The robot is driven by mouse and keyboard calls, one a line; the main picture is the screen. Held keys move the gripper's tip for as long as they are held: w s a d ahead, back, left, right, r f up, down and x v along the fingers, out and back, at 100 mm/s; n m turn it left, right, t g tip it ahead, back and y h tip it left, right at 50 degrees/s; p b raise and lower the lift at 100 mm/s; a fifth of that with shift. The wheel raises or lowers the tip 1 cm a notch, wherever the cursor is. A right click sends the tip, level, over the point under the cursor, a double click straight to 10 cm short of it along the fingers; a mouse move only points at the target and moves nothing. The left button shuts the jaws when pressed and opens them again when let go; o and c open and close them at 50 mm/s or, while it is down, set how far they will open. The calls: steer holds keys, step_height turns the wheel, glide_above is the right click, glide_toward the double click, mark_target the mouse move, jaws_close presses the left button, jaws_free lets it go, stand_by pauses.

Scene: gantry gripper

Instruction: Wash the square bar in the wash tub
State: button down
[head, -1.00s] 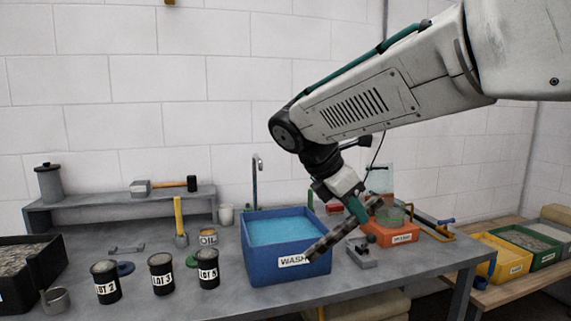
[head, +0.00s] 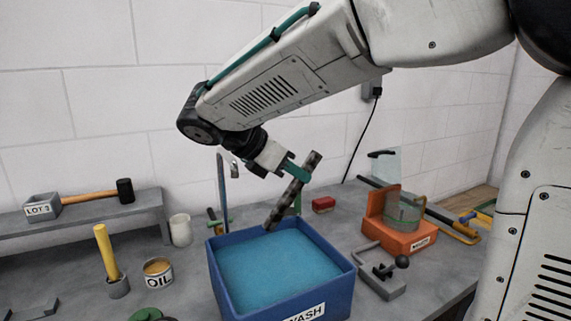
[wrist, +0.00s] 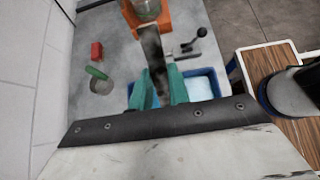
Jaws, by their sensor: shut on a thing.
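The square bar (head: 292,190) is dark and mottled. My gripper (head: 290,173) is shut on it with green fingers, and the bar is tilted, its lower end above the back part of the wash tub. In the wrist view the bar (wrist: 154,52) runs out from between the green fingers (wrist: 158,88). The wash tub (head: 283,301) is a blue open box with a WASH label, filled with light blue liquid. The tub also shows in the wrist view (wrist: 213,77), partly hidden by my gripper.
A tap (head: 221,185) stands behind the tub. An orange fixture (head: 398,236) and a grey clamp (head: 383,281) are to its right. An OIL can (head: 158,272) and a yellow-handled tool (head: 107,253) are to its left. A red block (head: 323,204) lies behind.

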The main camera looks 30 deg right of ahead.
mark_target(289, 189)
steer(key=shift+w+a+f, duration=0.1)
steer(key=shift+f, duration=2.35)
step_height(289, 189, down, 10)
steer(key=shift+f, duration=0.15)
steer(key=shift+r, duration=0.4)
steer(key=shift+f, duration=0.25)
steer(key=shift+r, duration=0.3)
